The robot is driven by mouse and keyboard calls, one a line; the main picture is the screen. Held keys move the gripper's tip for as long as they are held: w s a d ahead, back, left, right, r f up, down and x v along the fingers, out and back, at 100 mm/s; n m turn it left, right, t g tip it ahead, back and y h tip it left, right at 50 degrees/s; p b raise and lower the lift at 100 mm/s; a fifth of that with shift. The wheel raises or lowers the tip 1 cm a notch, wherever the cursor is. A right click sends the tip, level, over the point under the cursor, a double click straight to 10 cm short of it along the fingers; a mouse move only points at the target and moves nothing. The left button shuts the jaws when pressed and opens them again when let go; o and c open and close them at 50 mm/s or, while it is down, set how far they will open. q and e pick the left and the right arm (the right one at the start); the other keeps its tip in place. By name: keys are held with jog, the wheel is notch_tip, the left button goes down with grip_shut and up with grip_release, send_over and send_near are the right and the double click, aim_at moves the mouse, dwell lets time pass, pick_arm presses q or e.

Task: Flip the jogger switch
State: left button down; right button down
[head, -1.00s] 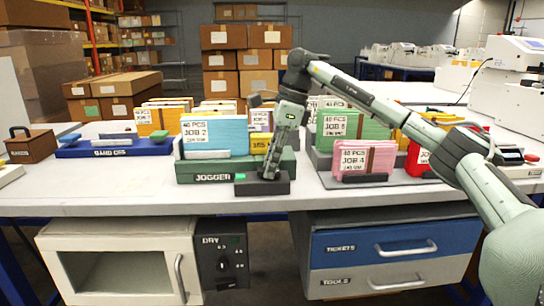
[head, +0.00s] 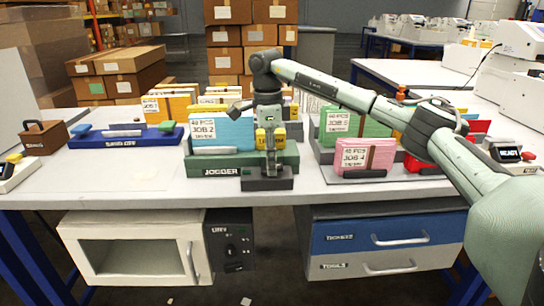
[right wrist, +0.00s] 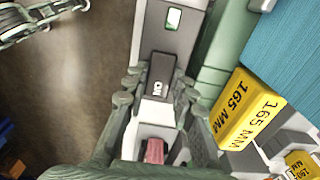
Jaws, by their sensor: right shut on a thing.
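The green jogger (head: 222,171) stands at the table's front edge, with a dark switch box (head: 282,183) at its front right. In the right wrist view the box shows a lit green indicator (right wrist: 173,19), a dark switch part with a small white label (right wrist: 158,72) and a red part (right wrist: 152,150). My right gripper (head: 270,168) points down over the box. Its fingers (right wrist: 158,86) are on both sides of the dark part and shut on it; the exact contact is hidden. My left gripper (right wrist: 45,20) seems to be the grey linkage at the wrist view's upper left; its fingers are unclear.
Blue JOB 2 sheets (head: 222,132) stand in the jogger, beside a yellow 165 MM block (right wrist: 248,110). Pink JOB 4 sheets (head: 365,158) stand to the right. A blue tray (head: 125,141) is at left; bare tabletop lies in front of it.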

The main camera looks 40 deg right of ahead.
jog(key=c, duration=1.5)
grip_release()
jog(key=shift+c, duration=0.2)
notch_tip(320, 180, up, 12)
jog(key=shift+a, duration=0.25)
jog(key=shift+w+f, duration=0.1)
